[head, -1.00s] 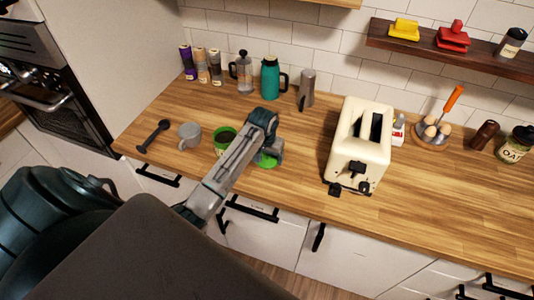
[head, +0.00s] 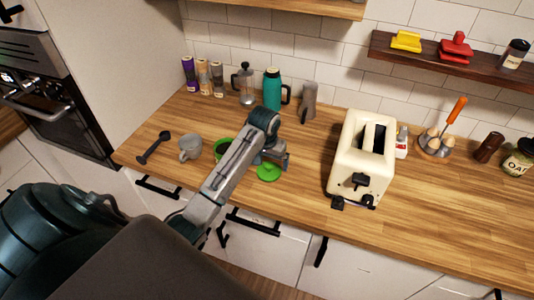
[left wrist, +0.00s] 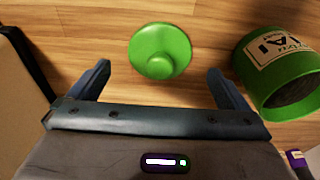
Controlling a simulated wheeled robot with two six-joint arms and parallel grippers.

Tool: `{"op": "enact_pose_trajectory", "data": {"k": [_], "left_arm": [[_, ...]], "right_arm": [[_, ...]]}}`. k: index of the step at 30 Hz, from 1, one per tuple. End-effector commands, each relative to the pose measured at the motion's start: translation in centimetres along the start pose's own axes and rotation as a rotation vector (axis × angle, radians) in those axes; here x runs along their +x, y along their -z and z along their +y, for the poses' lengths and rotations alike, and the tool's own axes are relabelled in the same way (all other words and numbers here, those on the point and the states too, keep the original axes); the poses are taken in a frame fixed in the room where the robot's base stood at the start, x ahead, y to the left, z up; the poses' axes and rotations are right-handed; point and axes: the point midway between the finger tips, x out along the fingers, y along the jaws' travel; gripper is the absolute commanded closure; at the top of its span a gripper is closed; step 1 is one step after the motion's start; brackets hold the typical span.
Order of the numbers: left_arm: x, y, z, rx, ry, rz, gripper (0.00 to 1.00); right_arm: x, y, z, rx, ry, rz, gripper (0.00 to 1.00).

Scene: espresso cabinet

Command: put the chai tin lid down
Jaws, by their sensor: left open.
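The green chai tin lid (head: 269,173) lies flat on the wooden counter, knob up. In the left wrist view the lid (left wrist: 160,51) lies ahead of and between my open fingers, apart from both. My left gripper (head: 284,158) is open and empty just above the counter, beside the lid; its fingers (left wrist: 160,85) show in the left wrist view. My right gripper is not in view.
A grey mug (head: 190,148) and a black scoop (head: 154,147) are left of the tin. A cream toaster (head: 361,160) stands to the right. The counter in front of the toaster is narrow.

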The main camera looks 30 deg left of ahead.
Motion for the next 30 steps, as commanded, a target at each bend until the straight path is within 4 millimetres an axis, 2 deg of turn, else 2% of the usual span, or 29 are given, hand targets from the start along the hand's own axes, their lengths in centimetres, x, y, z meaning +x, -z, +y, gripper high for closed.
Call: {"op": "enact_pose_trajectory", "data": {"k": [1,6,7,9,15,30], "left_arm": [[-0.8,0.1,0.0,0.000,0.000,0.007,0.02],[-4.5,0.0,0.0,0.000,0.000,0.005,0.02],[-5.1,0.0,0.0,0.000,0.000,0.005,0.02],[-6.5,0.1,0.0,0.000,0.000,0.000,0.02],[-7.3,0.0,0.0,0.000,0.000,-0.001,0.02],[-7.2,0.0,0.0,0.000,0.000,-0.001,0.02]], "right_arm": [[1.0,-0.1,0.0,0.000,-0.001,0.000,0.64],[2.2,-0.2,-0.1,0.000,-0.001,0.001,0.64],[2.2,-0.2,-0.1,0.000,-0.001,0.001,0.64],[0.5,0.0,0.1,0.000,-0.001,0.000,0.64],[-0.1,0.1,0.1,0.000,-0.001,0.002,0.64],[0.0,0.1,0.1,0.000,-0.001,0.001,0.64]]}}
